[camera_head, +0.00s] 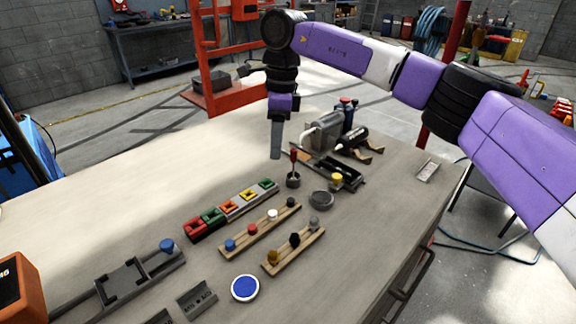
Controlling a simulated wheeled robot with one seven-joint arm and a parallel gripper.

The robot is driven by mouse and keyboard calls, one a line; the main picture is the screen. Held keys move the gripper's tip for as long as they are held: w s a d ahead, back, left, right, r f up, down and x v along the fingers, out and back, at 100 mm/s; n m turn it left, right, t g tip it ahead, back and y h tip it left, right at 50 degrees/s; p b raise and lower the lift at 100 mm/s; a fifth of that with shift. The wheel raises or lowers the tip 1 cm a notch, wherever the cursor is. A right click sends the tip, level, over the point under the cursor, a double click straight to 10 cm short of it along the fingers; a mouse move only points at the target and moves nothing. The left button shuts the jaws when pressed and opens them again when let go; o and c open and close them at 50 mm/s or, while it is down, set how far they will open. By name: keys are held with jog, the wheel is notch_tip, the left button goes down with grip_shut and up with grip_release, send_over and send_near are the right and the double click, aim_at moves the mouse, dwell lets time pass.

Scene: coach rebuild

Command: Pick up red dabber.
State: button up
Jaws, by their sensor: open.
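A red-handled tool (293,158) stands upright in a small dark round cup (293,181) on the bench. A small red-topped piece (253,229) sits in a wooden rack (268,237) with blue, white and dark pieces. I cannot tell for sure which of these two is the red dabber. My gripper (276,156) points down above the bench, just left of the red-handled tool. It is open and seen edge-on, so the gap between its fingers does not show. Nothing is visibly held.
A row of coloured blocks (229,209) lies left of the racks. A second wooden rack (293,251) holds yellow, black and grey pieces. A grey machine (322,130) and a dark tray (346,179) stand behind.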

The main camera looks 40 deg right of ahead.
aim_at(294, 149)
jog(key=shift+h, duration=0.7)
jog(key=d, duration=0.1)
jog(key=d+r, duration=0.1)
jog(key=d, duration=0.2)
jog(key=shift+s+d+r, duration=0.1)
jog(key=shift+d+r, duration=0.1)
jog(key=shift+r, duration=0.2)
jog(key=shift+d+f+m, duration=0.15)
jog(key=shift+d+m, duration=0.05)
jog(key=shift+m, duration=0.1)
jog(key=f, duration=0.4)
jog(key=f+p, duration=0.1)
jog(key=f, duration=0.2)
jog(key=shift+s+d+f, duration=0.1)
jog(key=shift+s+d, duration=0.05)
jog(key=shift+s, duration=0.1)
grip_shut()
